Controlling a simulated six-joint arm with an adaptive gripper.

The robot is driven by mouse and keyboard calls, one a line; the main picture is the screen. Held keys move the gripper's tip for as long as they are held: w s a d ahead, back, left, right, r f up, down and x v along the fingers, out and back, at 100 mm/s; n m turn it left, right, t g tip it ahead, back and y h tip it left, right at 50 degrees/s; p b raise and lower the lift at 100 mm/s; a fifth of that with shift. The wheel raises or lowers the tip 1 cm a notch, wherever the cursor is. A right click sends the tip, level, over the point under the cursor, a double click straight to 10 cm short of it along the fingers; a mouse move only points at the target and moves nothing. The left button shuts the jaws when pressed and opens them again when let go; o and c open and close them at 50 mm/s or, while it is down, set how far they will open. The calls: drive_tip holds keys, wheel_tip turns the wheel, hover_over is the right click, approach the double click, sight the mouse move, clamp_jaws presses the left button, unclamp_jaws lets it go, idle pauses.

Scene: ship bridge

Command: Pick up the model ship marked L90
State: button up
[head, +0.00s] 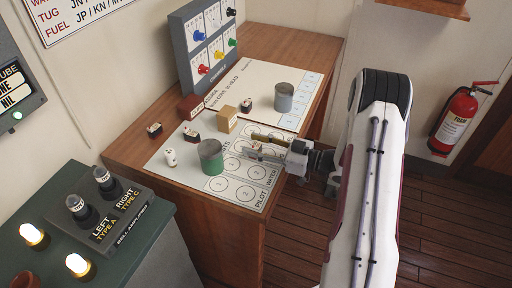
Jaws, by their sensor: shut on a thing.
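My gripper (258,146) reaches in from the right, low over the chart sheet. It is shut on a small model ship (256,148), mostly hidden between the fingers. I cannot read its mark, nor tell whether it touches the sheet. Other small dark-and-white model ships stand on the wooden desk at the left (154,130), on the sheet's left part (191,135), and near the tan block (246,105). Their marks are too small to read.
A green-and-grey can (211,157) and a small white figure (171,157) stand left of my gripper. A tan block (227,119), a grey can (283,97) and a red-brown block (192,107) stand behind. A panel with coloured knobs (203,45) rises at the back.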

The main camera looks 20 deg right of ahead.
sight(256, 146)
drive_tip(key=shift+r, duration=4.45)
